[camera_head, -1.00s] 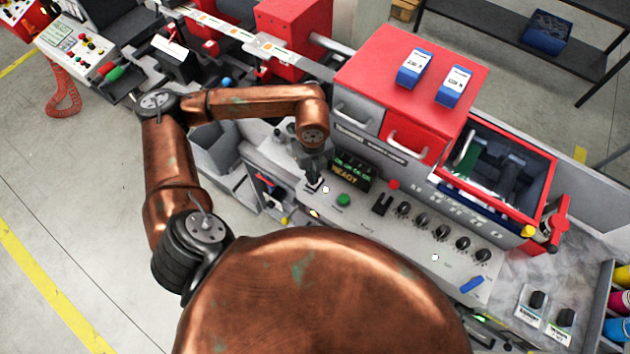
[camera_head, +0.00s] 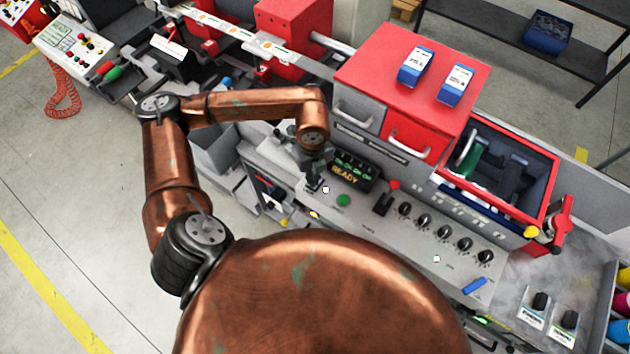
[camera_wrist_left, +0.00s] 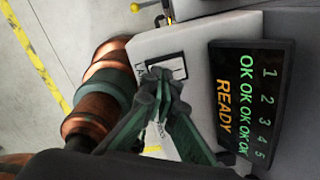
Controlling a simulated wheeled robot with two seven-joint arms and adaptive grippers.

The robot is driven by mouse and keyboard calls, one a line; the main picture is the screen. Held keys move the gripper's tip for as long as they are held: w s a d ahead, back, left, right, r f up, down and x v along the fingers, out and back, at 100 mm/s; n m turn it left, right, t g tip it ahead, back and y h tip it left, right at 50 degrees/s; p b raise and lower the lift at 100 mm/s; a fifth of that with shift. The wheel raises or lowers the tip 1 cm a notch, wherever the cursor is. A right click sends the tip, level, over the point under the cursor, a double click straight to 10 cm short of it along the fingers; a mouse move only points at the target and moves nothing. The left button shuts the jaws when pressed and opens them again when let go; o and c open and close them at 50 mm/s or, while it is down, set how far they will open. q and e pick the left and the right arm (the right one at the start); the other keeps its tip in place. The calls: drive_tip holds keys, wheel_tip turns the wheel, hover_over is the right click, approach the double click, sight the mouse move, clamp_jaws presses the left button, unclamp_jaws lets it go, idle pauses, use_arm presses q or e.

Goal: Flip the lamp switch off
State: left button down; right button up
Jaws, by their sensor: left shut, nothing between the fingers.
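The lamp switch (camera_wrist_left: 178,67) is a small dark-framed plate on the pale panel in the left wrist view, with a partly covered label beginning "LA" beside it. My left gripper (camera_wrist_left: 160,78) is shut and empty, its fingertips over the near side of this plate. The tips hide part of the switch, so I cannot tell its position or whether they touch it. In the head view my left gripper (camera_head: 313,184) points down at the panel's left end, left of the display (camera_head: 352,171) reading "READY", and largely hides the switch. My right gripper is not in view.
A green button (camera_head: 344,200), a black lever (camera_head: 382,204), a red button (camera_head: 394,184) and several black knobs (camera_head: 444,233) lie right of the gripper. The red-topped housing (camera_head: 400,75) rises behind the panel. A blue item (camera_head: 474,286) lies near the front edge.

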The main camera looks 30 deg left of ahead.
use_arm(q)
drive_tip(key=shift+f, duration=0.3)
drive_tip(key=shift+r, duration=0.8)
drive_tip(key=shift+r+p, duration=1.45)
drive_tip(key=shift+r, duration=1.3)
